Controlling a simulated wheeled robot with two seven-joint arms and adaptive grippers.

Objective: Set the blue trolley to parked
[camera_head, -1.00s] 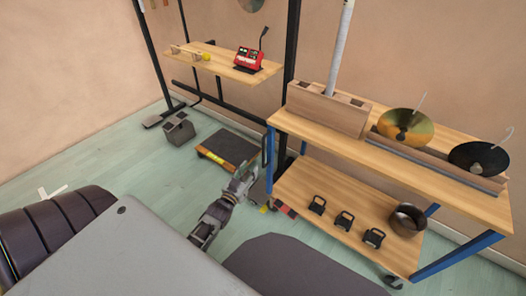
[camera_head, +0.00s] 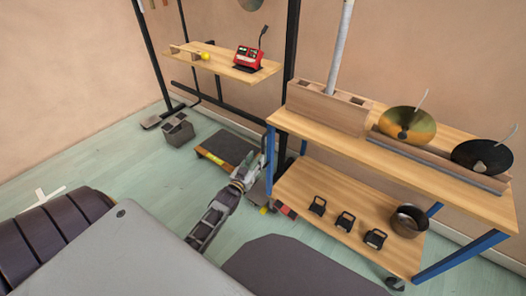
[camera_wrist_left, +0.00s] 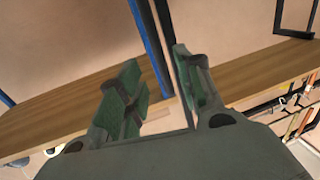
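The blue trolley stands at the right in the head view, with a wooden top (camera_head: 350,150), a wooden lower shelf (camera_head: 300,190) and blue legs (camera_head: 460,255). A caster (camera_head: 394,284) shows under its near right corner. My left gripper (camera_head: 262,163) is by the trolley's left end, close to the blue left leg (camera_head: 270,155); whether they touch cannot be told. In the left wrist view the two fingers (camera_wrist_left: 158,85) are apart, with a blue post (camera_wrist_left: 150,45) and a dark post seen beyond the gap. My right gripper is out of view.
The trolley carries a slotted wooden box (camera_head: 325,108), a brass cymbal (camera_head: 407,124), a dark cymbal (camera_head: 481,157), a metal pot (camera_head: 409,221) and black clips (camera_head: 345,221). A low dark platform (camera_head: 230,149) and a grey bin (camera_head: 178,130) stand left.

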